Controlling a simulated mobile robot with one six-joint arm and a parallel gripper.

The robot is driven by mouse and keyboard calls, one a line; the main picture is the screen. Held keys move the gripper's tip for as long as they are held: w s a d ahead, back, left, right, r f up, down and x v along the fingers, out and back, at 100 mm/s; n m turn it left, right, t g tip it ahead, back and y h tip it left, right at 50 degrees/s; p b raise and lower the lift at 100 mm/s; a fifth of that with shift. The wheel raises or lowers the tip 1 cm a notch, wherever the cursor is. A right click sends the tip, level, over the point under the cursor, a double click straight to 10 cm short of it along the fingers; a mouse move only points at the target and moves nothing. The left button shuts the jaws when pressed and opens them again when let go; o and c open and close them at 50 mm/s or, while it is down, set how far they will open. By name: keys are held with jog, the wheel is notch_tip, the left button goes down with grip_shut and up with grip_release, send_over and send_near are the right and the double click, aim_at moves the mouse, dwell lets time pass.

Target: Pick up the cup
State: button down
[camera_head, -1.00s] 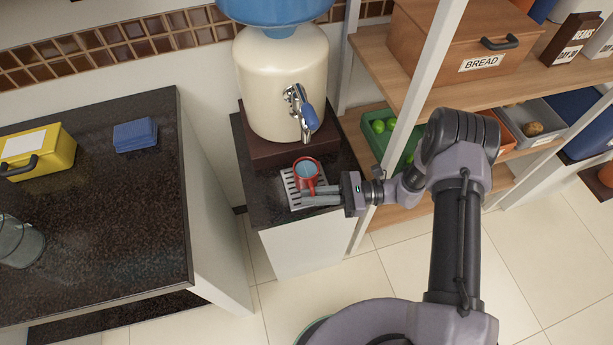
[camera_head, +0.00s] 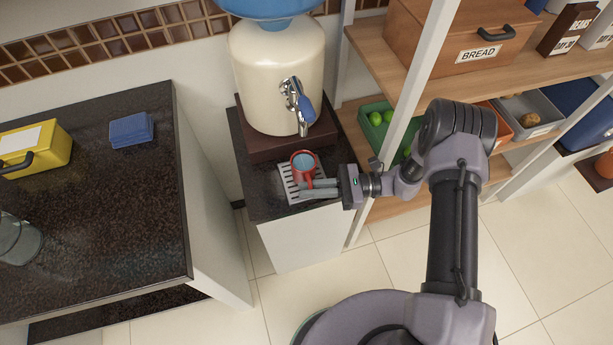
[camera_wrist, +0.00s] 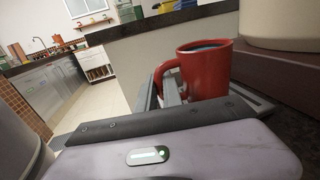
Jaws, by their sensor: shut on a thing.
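A red cup (camera_head: 303,161) with bluish liquid in it is at the white slotted drip tray (camera_head: 287,184), under the water dispenser's tap. My gripper (camera_head: 318,188) reaches in from the right and is shut on the cup's handle. In the wrist view the red cup (camera_wrist: 207,70) is upright, with its handle (camera_wrist: 163,78) between my fingers (camera_wrist: 170,92). I cannot tell whether the cup's base touches the tray.
The cream dispenser (camera_head: 277,75) with its metal and blue tap (camera_head: 299,104) stands just behind the cup. A shelf upright (camera_head: 408,110) is close to my arm. A dark counter (camera_head: 90,220) is at left; tiled floor (camera_head: 330,285) is open in front.

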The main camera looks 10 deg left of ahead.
jog(key=shift+r+p, duration=0.35)
jog(key=shift+r, duration=0.2)
notch_tip(320, 180, up, 3)
jog(key=shift+f+p, duration=0.2)
jog(key=shift+p, duration=0.55)
jog(key=s+d+p, duration=0.2)
jog(key=s, duration=0.5)
jog(key=s+d+r+p, duration=0.1)
jog(key=s+d+p, duration=0.1)
jog(key=s, duration=0.6)
jog(key=shift+s+r+p, duration=0.15)
jog(key=shift+s+p, duration=0.15)
jog(key=shift+p, duration=0.1)
